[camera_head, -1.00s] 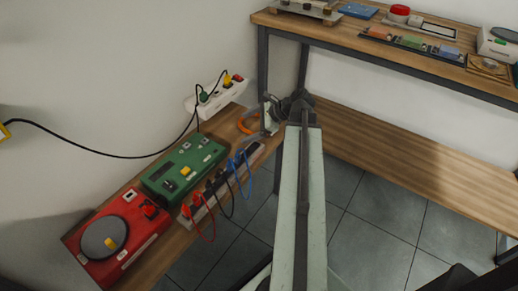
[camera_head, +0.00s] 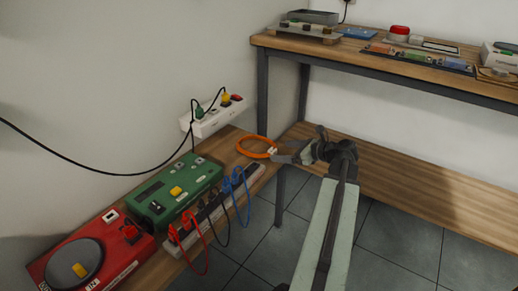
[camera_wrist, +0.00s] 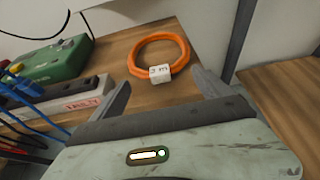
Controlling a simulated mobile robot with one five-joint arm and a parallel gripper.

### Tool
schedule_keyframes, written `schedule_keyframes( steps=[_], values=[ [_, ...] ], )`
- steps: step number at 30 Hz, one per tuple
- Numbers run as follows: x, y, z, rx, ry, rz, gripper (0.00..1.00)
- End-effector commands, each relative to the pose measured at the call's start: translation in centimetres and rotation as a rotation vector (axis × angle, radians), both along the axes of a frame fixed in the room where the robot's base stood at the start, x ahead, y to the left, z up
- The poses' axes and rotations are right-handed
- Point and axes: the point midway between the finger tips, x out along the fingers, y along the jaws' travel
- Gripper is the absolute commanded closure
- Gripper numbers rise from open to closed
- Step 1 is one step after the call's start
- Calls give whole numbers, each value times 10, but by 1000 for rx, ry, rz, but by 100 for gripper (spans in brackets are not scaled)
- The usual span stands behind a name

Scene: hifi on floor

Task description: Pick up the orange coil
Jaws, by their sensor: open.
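The orange coil (camera_head: 256,147) lies flat on the lower wooden shelf in the back corner, by the shelf's steel leg. In the wrist view the orange coil (camera_wrist: 158,43) is a ring with a white label (camera_wrist: 159,73) on its near side. My gripper (camera_head: 276,154) is at the coil's right side in the head view. In the wrist view my gripper (camera_wrist: 160,90) is open, its two fingers spread wide on either side in front of the coil. Nothing is between the fingers. Whether a finger touches the coil cannot be told.
A white socket strip (camera_head: 215,205) with red, black and blue cables lies left of my gripper. Behind it are a green box (camera_head: 176,190) and a red box (camera_head: 90,255). A steel leg (camera_wrist: 241,40) stands right of the coil. A wall-side power strip (camera_head: 212,117) is behind.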

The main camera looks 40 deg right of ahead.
Motion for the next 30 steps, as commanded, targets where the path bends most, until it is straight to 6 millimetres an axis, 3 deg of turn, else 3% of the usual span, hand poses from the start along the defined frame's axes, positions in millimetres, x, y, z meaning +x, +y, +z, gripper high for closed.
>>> schedule_keyframes(
  steps=[6, 13, 14, 23, 30],
  values=[
    [34, 9, -18, -1, 1, 4, 12],
    [38, 10, -17, -1, 1, 1, 12],
    [38, 10, -17, -1, 1, 1, 17],
    [38, 10, -17, 0, 1, 2, 100],
    [38, 10, -17, 0, 0, 2, 100]
  ],
)
